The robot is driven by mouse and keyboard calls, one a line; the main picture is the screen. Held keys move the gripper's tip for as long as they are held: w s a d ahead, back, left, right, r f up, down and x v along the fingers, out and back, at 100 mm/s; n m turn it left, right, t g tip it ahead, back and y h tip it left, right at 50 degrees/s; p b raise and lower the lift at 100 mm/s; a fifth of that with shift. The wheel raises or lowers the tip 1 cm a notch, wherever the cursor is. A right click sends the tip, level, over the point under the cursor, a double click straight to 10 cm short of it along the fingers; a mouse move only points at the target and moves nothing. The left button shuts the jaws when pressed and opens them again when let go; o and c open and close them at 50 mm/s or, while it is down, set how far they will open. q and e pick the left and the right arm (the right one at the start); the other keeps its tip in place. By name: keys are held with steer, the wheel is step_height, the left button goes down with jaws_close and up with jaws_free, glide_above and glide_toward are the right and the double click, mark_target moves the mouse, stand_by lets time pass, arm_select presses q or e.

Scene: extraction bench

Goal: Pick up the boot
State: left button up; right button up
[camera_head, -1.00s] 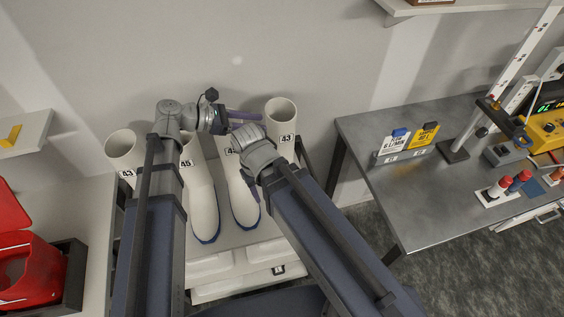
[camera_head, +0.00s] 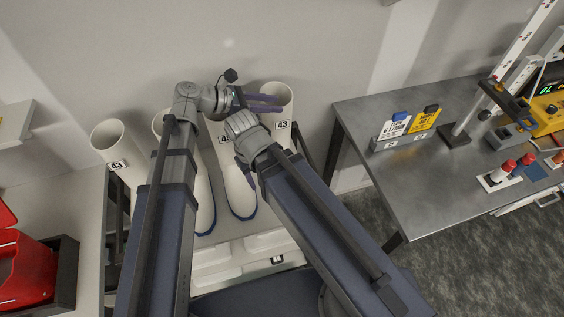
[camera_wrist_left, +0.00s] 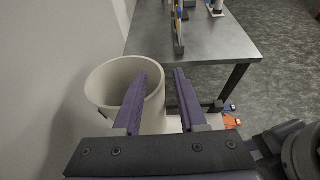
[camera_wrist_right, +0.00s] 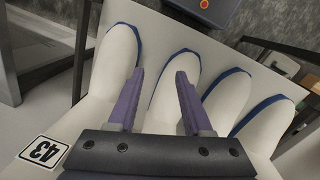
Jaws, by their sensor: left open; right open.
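Several white boots with blue soles stand in a row against the wall. The rightmost boot (camera_head: 280,91) is labelled 43. My left gripper (camera_head: 280,103) is open across its upper shaft and opening. In the left wrist view, this boot's round top (camera_wrist_left: 98,88) lies behind the left finger, and the right finger is beside it; contact cannot be told. My right gripper points down over the boots, mostly hidden by its own arm in the head view. In the right wrist view it (camera_wrist_right: 160,72) is open and empty above the boot toes (camera_wrist_right: 174,84). The leftmost boot (camera_head: 108,136) is also labelled 43.
The boots stand on a pale rack (camera_head: 235,262). A metal bench (camera_head: 400,180) with signs and instruments is at the right. A red bin (camera_head: 35,272) is at the lower left. The wall is close behind the boots.

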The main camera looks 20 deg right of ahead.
mark_target(285, 108)
arm_select(q)
steer(key=shift+d+f, duration=0.15)
steer(key=shift+f, duration=0.1)
steer(key=b+x, duration=0.1)
steer(key=x, duration=0.1)
steer(key=b+x, duration=0.2)
steer(key=shift+s+f, duration=0.1)
steer(key=shift+f, duration=0.35)
steer(key=shift+d, duration=0.2)
jaws_close()
stand_by(0.7)
